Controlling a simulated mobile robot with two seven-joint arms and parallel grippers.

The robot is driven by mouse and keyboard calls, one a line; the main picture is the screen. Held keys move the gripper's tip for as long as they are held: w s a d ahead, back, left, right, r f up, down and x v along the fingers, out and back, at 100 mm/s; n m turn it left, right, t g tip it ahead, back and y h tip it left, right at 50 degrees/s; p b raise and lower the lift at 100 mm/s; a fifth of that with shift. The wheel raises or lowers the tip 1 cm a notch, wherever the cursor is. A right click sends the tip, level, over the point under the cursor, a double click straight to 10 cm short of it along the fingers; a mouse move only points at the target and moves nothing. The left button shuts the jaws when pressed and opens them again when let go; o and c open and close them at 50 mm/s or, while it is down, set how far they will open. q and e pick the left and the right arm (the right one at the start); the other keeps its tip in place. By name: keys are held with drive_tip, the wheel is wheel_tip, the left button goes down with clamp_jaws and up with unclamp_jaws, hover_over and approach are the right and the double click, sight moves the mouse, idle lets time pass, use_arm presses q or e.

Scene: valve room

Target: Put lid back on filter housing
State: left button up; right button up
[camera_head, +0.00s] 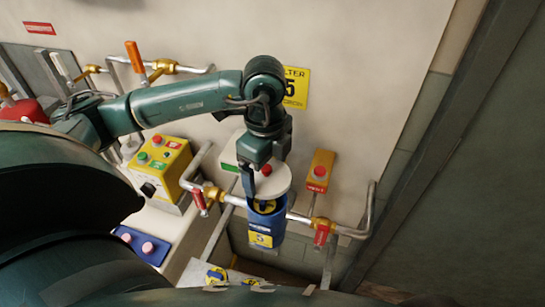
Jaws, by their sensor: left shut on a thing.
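The filter housing (262,228) is a blue upright cup with a yellow label, in the pipe run at lower centre. Its top is open and something yellow and dark shows inside. My left gripper (255,181) points down just above it, shut on the lid (280,184). The lid is a pale round disc held above and slightly behind the housing's mouth, apart from it as far as I can see. A red knob shows by the disc; the finger hides part of the lid. My right gripper is not in view.
Brass valves with red tags (321,232) flank the housing on the pipe. An orange box with a red button (319,172) is to the right. A yellow control box (160,165) and a blue button panel (141,246) are to the left. A yellow sign (296,88) hangs behind.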

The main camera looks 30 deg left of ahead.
use_arm(q)
drive_tip(key=shift+s+f, duration=0.2)
drive_tip(key=shift+f, duration=0.35)
drive_tip(key=shift+f+b, duration=0.35)
drive_tip(key=shift+f, duration=0.05)
wheel_tip(320, 180, down, 3)
drive_tip(key=shift+r+b, duration=0.1)
drive_tip(key=shift+b, duration=0.95)
drive_tip(key=shift+f+b, duration=0.6)
drive_tip(key=shift+f, duration=0.15)
drive_tip(key=shift+w, duration=0.1)
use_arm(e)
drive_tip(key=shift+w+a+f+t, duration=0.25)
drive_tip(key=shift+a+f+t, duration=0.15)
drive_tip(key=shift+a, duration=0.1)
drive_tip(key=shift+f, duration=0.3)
use_arm(q)
drive_tip(key=shift+f+b, duration=0.15)
drive_tip(key=shift+b, duration=0.4)
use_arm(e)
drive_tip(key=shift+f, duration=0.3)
